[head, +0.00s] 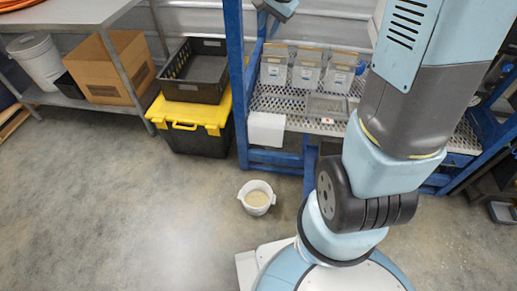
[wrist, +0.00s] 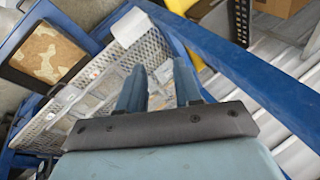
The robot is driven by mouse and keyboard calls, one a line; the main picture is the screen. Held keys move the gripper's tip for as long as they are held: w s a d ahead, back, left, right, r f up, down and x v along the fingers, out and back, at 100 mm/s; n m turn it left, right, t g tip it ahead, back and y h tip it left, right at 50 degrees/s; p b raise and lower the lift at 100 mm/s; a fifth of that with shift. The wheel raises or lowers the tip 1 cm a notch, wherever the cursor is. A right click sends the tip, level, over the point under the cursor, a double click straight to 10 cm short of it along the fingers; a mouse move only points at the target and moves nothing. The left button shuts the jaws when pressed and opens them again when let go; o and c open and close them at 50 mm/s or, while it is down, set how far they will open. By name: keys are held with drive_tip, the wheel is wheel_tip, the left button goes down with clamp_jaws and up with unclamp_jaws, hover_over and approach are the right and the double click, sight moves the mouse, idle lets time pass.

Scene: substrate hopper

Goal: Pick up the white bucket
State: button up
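A small white bucket (head: 257,203) stands upright on the concrete floor in the head view, in front of the blue rack. It holds a pale beige material, and its handle shows at the side. The bucket does not show in the wrist view. My gripper (wrist: 159,68) shows in the wrist view with its two blue fingers apart and nothing between them. It is up at the blue rack, well away from the bucket. A larger white bucket (head: 38,66) stands on the lower shelf at the left.
A blue rack (head: 236,75) has a perforated shelf with several clear containers (head: 306,73). A black tote with a yellow lid (head: 190,113) stands left of it, carrying a black crate (head: 196,88). A cardboard box (head: 112,68) sits on the left shelf. Floor around the small bucket is clear.

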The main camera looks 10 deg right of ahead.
drive_tip(key=w+d+f+m, duration=0.1)
drive_tip(key=w+f+m, duration=0.3)
drive_tip(key=f, duration=0.5)
drive_tip(key=w+d+f+m+g, duration=0.1)
drive_tip(key=w+f+m, duration=0.1)
drive_tip(key=w+f, duration=0.55)
drive_tip(key=w+d+f+m, duration=0.1)
drive_tip(key=w+f+m, duration=0.2)
drive_tip(key=f, duration=0.8)
drive_tip(key=m+g+h, duration=0.1)
drive_tip(key=m+g, duration=0.3)
drive_tip(key=m, duration=1.1)
approach(270, 189)
drive_tip(key=shift+s+a+f, duration=0.1)
drive_tip(key=shift+a+f, duration=0.05)
drive_tip(key=shift+f, duration=1.55)
drive_tip(key=shift+s+a+f, duration=0.1)
drive_tip(key=shift+a+f, duration=0.1)
drive_tip(key=shift+f, duration=1.5)
drive_tip(key=shift+a+f, duration=0.15)
drive_tip(key=shift+f, duration=2.45)
